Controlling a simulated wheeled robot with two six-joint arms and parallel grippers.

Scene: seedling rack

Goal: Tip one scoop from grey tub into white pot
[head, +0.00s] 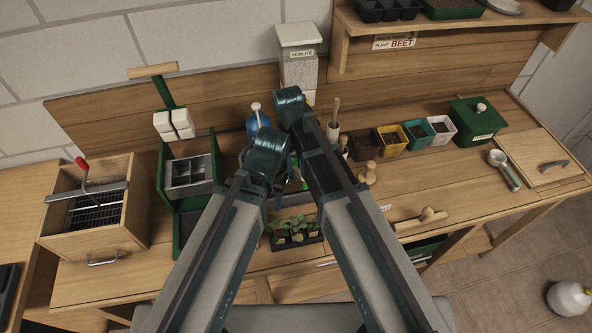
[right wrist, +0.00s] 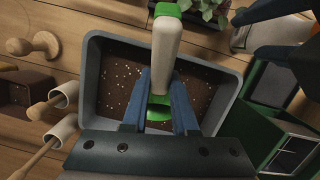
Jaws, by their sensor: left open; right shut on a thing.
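The grey tub (right wrist: 92,85) lies below my right gripper in the right wrist view and holds dark soil with white specks. My right gripper (right wrist: 160,112) is shut on a scoop (right wrist: 165,48) with a cream handle and green ends, over the tub. The scoop's bowl is hidden, so I cannot tell its load. In the head view my arms hide most of the tub and scoop. The white pot (head: 452,136), with dark contents, stands at the right end of a row of small pots. My left gripper (head: 277,182) is open, low among the arms and partly hidden.
Yellow (head: 391,146) and teal (head: 419,139) pots stand left of the white pot, and a green lidded box (head: 479,124) right of it. A seedling tray (head: 294,240) lies in front. A perlite bin (head: 299,70) stands behind.

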